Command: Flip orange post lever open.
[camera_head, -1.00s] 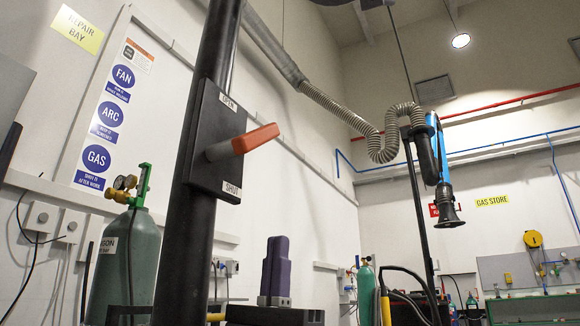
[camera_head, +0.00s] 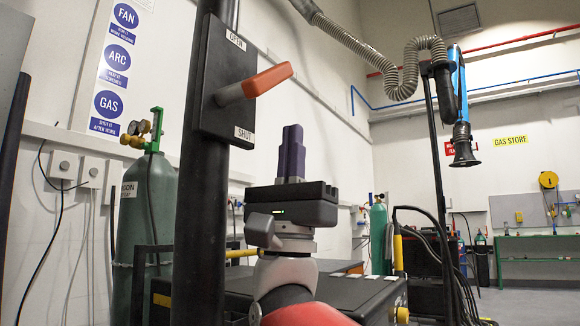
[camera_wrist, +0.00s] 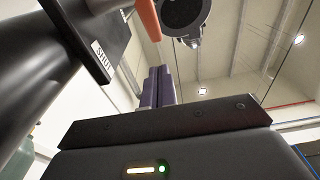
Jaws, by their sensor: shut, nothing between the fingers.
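The orange post lever (camera_head: 267,79) sticks out from a dark plate (camera_head: 228,85) on a black post (camera_head: 205,215). Its grip points right and slightly up, between the OPEN label (camera_head: 235,40) above and the SHUT label (camera_head: 244,134) below. My gripper (camera_head: 292,132) is upright, below and slightly right of the lever, apart from it. Its purple fingers are together with nothing between them. In the wrist view, part of the orange lever (camera_wrist: 149,18) shows at the top, above my fingers (camera_wrist: 157,72); the SHUT label (camera_wrist: 101,54) is to the left.
A green gas cylinder (camera_head: 147,205) stands left behind the post. A dark bench or cart (camera_head: 365,295) is behind my arm at lower right. A black stand (camera_head: 438,150) with an extraction hose (camera_head: 410,70) is farther right. The air right of the lever is clear.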

